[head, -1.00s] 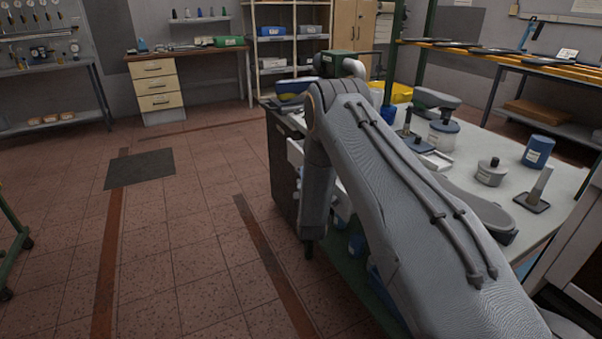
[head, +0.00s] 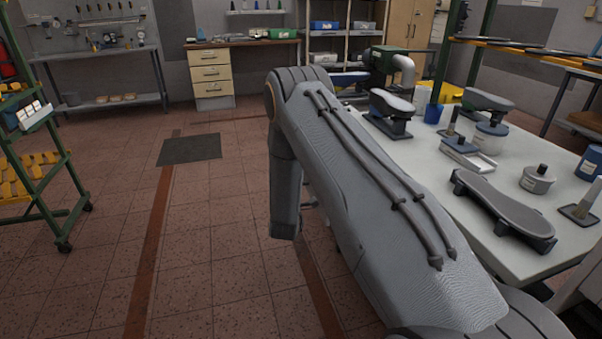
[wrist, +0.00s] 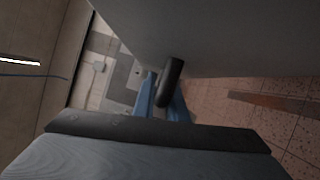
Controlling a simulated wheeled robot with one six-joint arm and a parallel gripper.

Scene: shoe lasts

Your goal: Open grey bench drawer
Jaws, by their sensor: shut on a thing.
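In the wrist view, a dark bar-shaped handle (wrist: 170,82) stands out at the edge of a broad plain grey panel (wrist: 215,40); this looks like the drawer front. The blue fingers of my gripper (wrist: 164,100) are shut on the handle. In the head view my arm covers the gripper, and the drawer cannot be made out. The pale-topped bench (head: 425,165) stands right of my arm. How far the drawer stands out cannot be told.
Black shoe-form stands (head: 502,208), tins (head: 537,179) and a blue cup (head: 433,113) stand on the bench top. A green rack (head: 45,165) stands at the left. Tiled floor left of my arm is clear, with a dark mat (head: 189,149).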

